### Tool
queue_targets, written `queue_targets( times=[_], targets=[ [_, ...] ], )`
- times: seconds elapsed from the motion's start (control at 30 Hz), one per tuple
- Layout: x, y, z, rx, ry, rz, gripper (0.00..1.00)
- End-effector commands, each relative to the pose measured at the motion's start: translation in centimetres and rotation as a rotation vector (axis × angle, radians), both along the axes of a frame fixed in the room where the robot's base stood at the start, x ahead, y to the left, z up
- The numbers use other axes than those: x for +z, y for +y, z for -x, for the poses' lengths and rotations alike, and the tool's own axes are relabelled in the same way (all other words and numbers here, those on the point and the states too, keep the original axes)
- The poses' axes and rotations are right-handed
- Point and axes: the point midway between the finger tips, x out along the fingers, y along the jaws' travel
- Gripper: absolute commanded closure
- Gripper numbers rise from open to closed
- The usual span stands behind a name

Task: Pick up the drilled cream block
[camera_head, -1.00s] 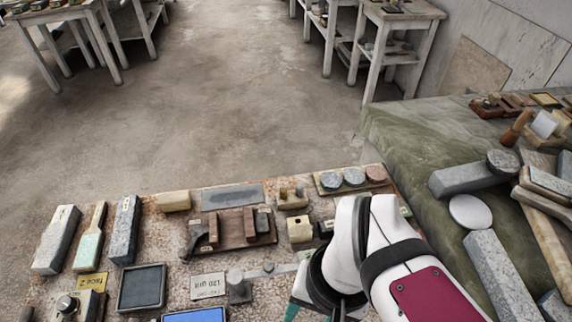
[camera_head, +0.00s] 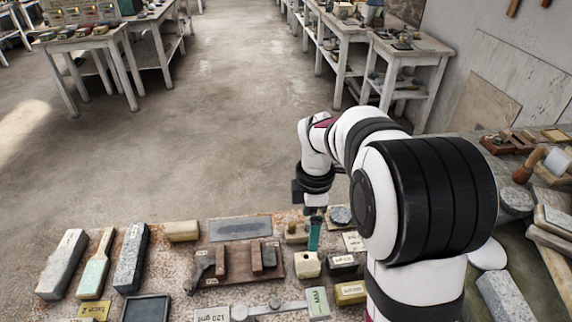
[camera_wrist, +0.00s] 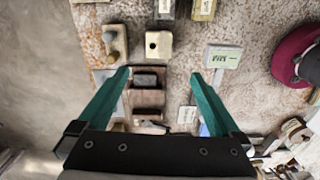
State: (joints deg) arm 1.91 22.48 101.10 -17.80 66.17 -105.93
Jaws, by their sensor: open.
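The drilled cream block (camera_head: 307,264) is a small, pale cube with a dark hole, standing on the speckled bench. It also shows in the wrist view (camera_wrist: 159,44), beyond the fingertips and roughly centred between their lines. My gripper (camera_wrist: 161,75) has two teal fingers spread wide apart with nothing between them at the tips. In the head view my gripper (camera_head: 314,234) points down near the block, on its far side; one teal finger shows clearly. The block is apart from the fingers in the wrist view.
A wooden rack (camera_head: 240,262) stands left of the block, and a dark labelled block (camera_head: 342,264) stands close on its right. A knobbed cream piece (camera_wrist: 115,43) lies near it. A labelled card (camera_wrist: 222,56) and a yellow block (camera_head: 350,292) are nearby. My arm hides the bench's right part.

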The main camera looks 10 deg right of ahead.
Motion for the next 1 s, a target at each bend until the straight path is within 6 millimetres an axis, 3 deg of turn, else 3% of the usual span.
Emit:
queue_targets(
  times=[0.13, 0.4, 0.57, 0.7, 0.83, 1.0],
  targets=[
    [-2.6, -0.2, -0.8, 0.079, 0.003, 0.004, 0.00],
    [-9.8, -0.2, -0.7, 0.076, 0.003, 0.004, 0.00],
    [-11.8, -0.2, -0.5, 0.074, 0.003, 0.004, 0.00],
    [-14.7, -0.3, -0.2, 0.073, 0.004, 0.003, 0.00],
    [-16.3, -0.3, -0.3, 0.075, 0.001, 0.004, 0.00],
    [-16.4, -0.3, -0.3, 0.074, 0.000, 0.004, 0.00]
  ],
)
